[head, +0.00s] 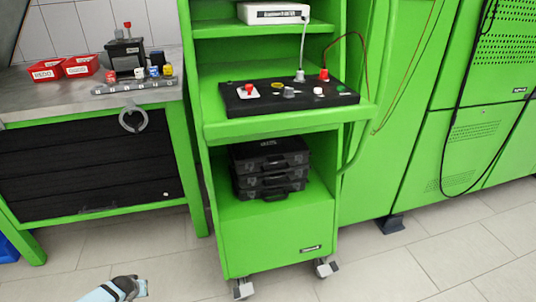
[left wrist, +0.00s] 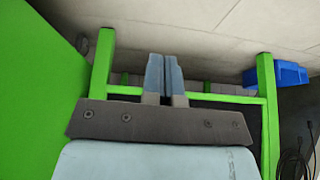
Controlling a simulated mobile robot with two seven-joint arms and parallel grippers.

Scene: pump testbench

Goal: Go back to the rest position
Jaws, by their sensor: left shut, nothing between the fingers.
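My left gripper (left wrist: 164,60) shows in the left wrist view. Its two blue-grey fingers are together with nothing between them. The fingers extend from a dark grey bracket, with green frame posts and the floor in view behind them. The gripper touches nothing that I can see. My right gripper is in neither view.
A green wheeled cart (head: 275,240) with a black control panel (head: 270,103) and black cases (head: 268,168) stands mid-view. A workbench (head: 40,103) stands left, green cabinets (head: 400,110) right. A blue bin (left wrist: 290,73) shows in the wrist view. Tiled floor in front is clear.

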